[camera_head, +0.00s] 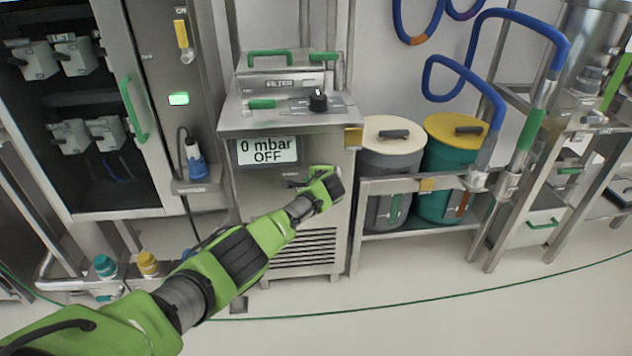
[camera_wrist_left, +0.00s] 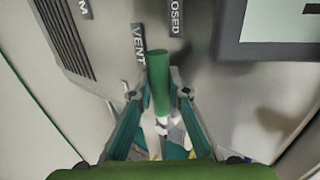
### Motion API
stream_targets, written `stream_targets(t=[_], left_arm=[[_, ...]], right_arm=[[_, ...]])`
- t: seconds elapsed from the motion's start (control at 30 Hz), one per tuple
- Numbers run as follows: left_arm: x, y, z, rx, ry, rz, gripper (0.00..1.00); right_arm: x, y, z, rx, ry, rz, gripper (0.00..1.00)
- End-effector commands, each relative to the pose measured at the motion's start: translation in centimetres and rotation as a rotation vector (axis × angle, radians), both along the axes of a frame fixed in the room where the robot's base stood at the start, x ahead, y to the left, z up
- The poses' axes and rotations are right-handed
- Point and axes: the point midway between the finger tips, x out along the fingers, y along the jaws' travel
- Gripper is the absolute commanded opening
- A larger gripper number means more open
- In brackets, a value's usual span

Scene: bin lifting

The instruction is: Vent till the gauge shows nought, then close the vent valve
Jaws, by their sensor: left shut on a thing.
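The gauge display (camera_head: 267,150) on the steel cabinet reads "0 mbar OFF". My left gripper (camera_head: 324,186) is at the cabinet front, below and right of the display. In the left wrist view the vent valve's green handle (camera_wrist_left: 158,75) stands between the fingers of my left gripper (camera_wrist_left: 159,94), which is shut on it. The handle's free end lies near the "VENT" label (camera_wrist_left: 139,44), with a label ending in "OSED" (camera_wrist_left: 176,18) to its upper right. The valve's pivot is hidden. My right gripper is not in view.
A black knob (camera_head: 318,101) and green handles sit on the cabinet top. An open electrical cabinet (camera_head: 176,140) stands left. A grey bin (camera_head: 391,160) and a teal bin with yellow lid (camera_head: 454,132) stand right, behind a steel rail.

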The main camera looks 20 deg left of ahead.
Motion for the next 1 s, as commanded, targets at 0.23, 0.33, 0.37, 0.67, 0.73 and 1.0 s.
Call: stream_targets(t=[0.23, 0.33, 0.37, 0.67, 0.73, 1.0], left_arm=[[0.1, 0.1, 0.2, 0.007, -0.001, -0.003, 0.00], [0.1, 0.1, 0.2, 0.007, -0.001, -0.003, 0.24], [0.1, 0.1, 0.2, 0.006, -0.001, -0.002, 0.24], [0.0, 0.0, 0.1, 0.003, 0.000, -0.002, 0.24], [-0.1, -0.1, 0.2, 0.003, -0.002, -0.003, 0.24], [-1.4, -0.9, 1.2, 0.002, -0.003, -0.003, 0.24]], right_arm=[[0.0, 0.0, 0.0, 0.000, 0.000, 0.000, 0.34], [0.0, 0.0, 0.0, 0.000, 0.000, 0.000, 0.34], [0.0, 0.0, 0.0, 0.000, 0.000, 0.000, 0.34], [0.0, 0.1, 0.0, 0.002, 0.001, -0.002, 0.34], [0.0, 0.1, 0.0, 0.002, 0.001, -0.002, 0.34], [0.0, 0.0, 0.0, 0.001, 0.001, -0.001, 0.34]])
